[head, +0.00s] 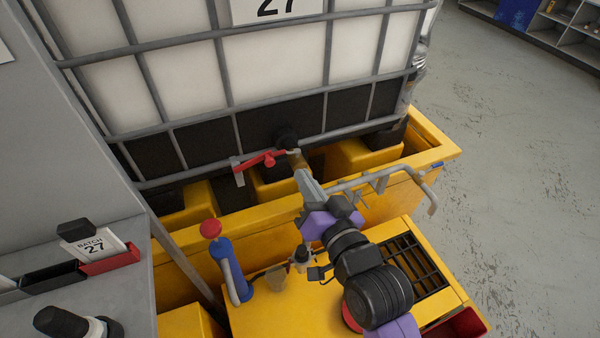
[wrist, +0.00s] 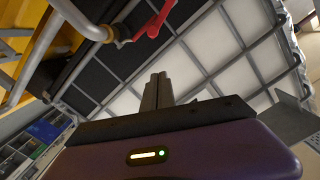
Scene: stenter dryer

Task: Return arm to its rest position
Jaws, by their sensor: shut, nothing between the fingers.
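My gripper (head: 303,180) is at the end of my outstretched arm, in front of the caged white tank (head: 275,65) and above the yellow bund (head: 260,220). In the wrist view my gripper (wrist: 157,82) shows its two fingers together with nothing between them. The tank's red valve handle (head: 260,160) is just left of the fingertips in the head view. The red handle (wrist: 153,20) is also at the top of the wrist view. I cannot tell whether the fingers touch the valve.
A grey pipe rail (head: 385,180) runs close to the right of my gripper. A grey bench (head: 120,285) holds a "BATCH 27" card (head: 95,247). Open floor (head: 500,130) lies to the right.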

